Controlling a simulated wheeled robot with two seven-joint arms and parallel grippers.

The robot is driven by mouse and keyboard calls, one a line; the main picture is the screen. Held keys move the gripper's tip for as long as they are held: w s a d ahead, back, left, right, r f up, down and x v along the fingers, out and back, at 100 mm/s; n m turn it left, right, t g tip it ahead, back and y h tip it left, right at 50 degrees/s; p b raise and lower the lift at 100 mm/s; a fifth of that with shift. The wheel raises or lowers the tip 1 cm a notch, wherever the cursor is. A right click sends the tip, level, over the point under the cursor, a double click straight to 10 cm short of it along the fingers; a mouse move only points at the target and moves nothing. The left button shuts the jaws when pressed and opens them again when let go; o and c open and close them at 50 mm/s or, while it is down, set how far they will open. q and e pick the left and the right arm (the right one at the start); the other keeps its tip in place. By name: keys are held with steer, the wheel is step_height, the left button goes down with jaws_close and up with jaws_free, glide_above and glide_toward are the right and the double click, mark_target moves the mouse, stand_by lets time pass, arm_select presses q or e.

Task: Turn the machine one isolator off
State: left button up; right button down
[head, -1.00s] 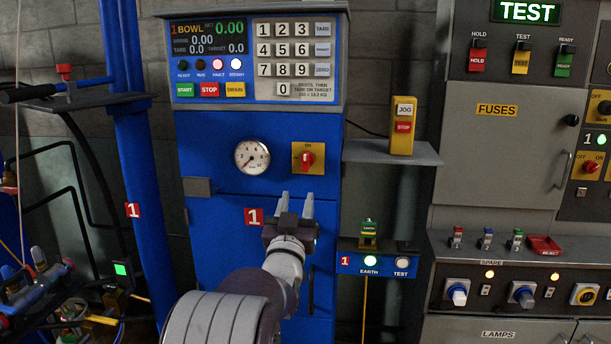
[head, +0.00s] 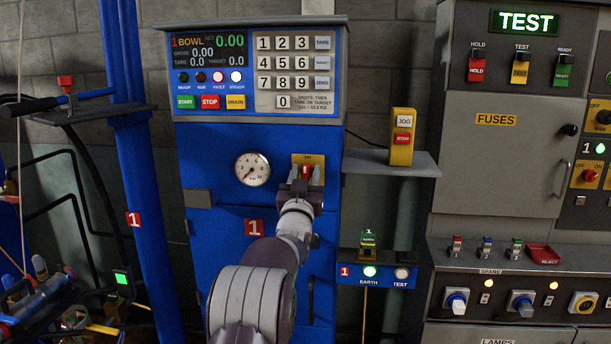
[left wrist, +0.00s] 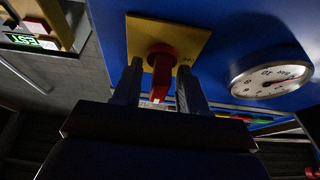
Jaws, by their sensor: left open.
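The machine one isolator is a red rotary handle (head: 306,172) on a yellow plate (head: 297,159) on the blue cabinet front. My left gripper (head: 305,174) is in front of it, its fingers partly covering the plate. In the left wrist view the red handle (left wrist: 161,75) sits between the two open fingertips (left wrist: 160,80), one on each side. I cannot tell whether the fingers touch the handle. My right gripper is not in view.
A round pressure gauge (head: 252,169) is just left of the isolator. A keypad panel (head: 295,73) is above. A grey shelf (head: 392,164) with a yellow jog box (head: 402,137) juts out at right. An earth box (head: 375,268) sits lower right.

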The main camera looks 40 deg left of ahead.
arm_select(q)
jaws_close()
